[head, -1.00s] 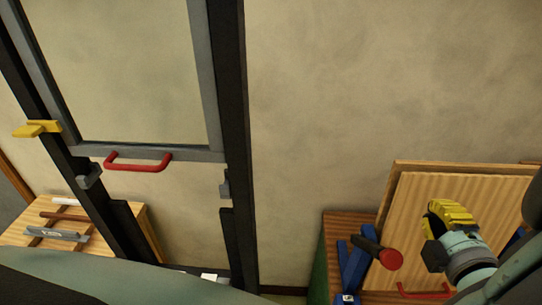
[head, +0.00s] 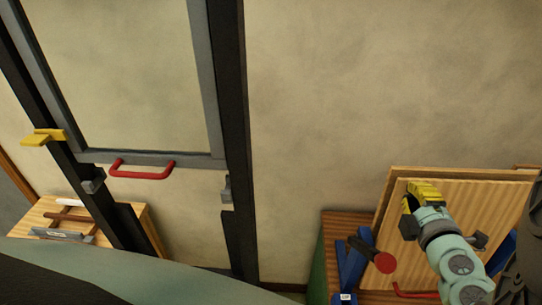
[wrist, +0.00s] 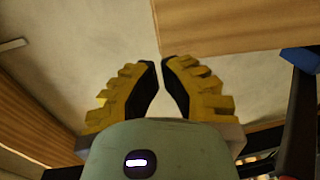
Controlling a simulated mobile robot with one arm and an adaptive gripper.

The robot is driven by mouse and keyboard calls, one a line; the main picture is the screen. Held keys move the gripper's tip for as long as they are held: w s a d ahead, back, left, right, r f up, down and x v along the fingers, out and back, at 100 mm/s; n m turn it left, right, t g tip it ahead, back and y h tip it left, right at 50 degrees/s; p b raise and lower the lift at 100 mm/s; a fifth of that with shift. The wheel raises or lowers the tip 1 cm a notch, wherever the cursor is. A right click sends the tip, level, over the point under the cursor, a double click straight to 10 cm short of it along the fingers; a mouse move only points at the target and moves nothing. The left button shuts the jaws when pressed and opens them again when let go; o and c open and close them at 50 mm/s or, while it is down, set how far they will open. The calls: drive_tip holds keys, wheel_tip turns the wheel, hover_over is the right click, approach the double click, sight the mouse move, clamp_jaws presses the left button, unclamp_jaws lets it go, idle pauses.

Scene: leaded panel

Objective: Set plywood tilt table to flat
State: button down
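The plywood tilt table (head: 405,235) stands at the right in the head view, its light board leaning steeply against the wall. A red handle (head: 415,295) sits along its lower edge. A black bar with a red round end (head: 384,262) sticks out at its left, by blue supports (head: 349,265). My gripper (head: 422,188) is in front of the board's upper part and covers some of it; contact cannot be judged. In the wrist view my gripper's yellow fingers (wrist: 160,63) curve together with only a narrow gap at the tips and nothing between them.
A dark upright frame with a grey-edged panel (head: 140,70) and a red handle (head: 142,173) stands at the left. A yellow clamp (head: 45,137) sits on its left post. A low wooden table (head: 30,222) bears tools. Bare wall lies between frame and tilt table.

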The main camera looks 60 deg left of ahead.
sight(405, 180)
drive_tip(key=shift+p+x, duration=0.5)
drive_tip(key=shift+x, duration=1.3)
drive_tip(key=shift+a+r, duration=0.1)
drive_tip(key=shift+a, duration=0.05)
